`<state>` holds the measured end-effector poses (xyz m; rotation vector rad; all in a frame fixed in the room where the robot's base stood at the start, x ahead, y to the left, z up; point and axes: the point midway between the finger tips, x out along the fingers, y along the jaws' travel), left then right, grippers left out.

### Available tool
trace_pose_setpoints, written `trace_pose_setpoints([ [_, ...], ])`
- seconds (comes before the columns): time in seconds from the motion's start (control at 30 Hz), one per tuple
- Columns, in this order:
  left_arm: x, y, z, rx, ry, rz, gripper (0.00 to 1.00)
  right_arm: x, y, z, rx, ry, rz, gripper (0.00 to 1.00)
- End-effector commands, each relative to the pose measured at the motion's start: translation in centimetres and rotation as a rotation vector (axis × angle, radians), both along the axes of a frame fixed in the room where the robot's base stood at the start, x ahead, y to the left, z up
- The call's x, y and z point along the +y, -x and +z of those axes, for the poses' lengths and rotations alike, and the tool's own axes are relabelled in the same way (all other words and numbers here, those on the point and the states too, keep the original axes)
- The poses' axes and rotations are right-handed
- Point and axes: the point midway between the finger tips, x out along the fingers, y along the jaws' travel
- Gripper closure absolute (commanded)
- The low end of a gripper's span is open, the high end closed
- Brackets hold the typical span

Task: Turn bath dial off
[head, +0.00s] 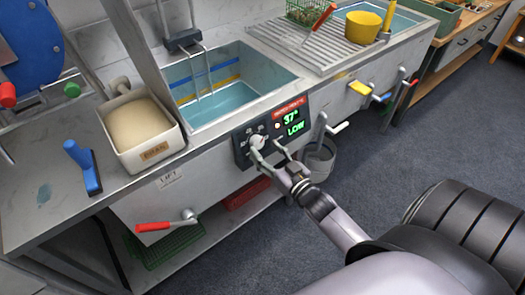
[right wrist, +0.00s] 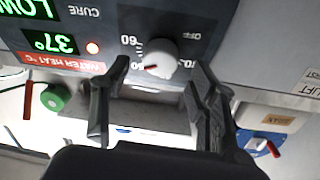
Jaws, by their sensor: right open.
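The bath dial is a pale round knob (head: 257,142) on a dark control panel (head: 240,148) at the front of the steel bath. In the right wrist view the dial (right wrist: 162,60) appears upside down, its red pointer toward a partly hidden number label beside the 60, away from the OFF mark (right wrist: 191,36). The display (head: 294,121) reads 37° and LOW. My right gripper (head: 270,157) is open at the panel. In the right wrist view its fingers (right wrist: 151,85) are on either side of the dial; contact cannot be told. My left gripper is not in view.
The water bath (head: 222,84) lies behind the panel. A bran box (head: 142,130) and blue-handled tool (head: 83,165) stand on the counter at left. A red-handled lever (head: 165,225) and white-handled lever (head: 333,129) stick out of the front. A bucket (head: 318,162) is below.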

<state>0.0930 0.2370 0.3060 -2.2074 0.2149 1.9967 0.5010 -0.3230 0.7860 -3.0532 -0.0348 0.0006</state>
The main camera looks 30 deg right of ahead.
Motion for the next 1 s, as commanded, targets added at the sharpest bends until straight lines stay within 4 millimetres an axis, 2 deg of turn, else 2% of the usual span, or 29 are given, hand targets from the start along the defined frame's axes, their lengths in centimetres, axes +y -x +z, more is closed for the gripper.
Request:
trace_pose_setpoints([
  [0.1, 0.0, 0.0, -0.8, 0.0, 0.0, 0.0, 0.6, 0.1, -1.5, -0.2, -0.001, 0.0, 0.001, 0.46],
  [0.2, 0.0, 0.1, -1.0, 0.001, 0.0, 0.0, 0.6, 0.1, -2.2, -0.1, 0.0, -0.001, 0.001, 0.46],
  [0.53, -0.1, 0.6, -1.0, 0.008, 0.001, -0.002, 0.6, 0.1, -2.4, 0.0, 0.002, -0.001, 0.0, 0.46],
  [1.0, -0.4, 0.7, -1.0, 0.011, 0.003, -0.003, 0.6, 0.1, -2.4, 0.0, 0.001, -0.001, 0.0, 0.77],
])
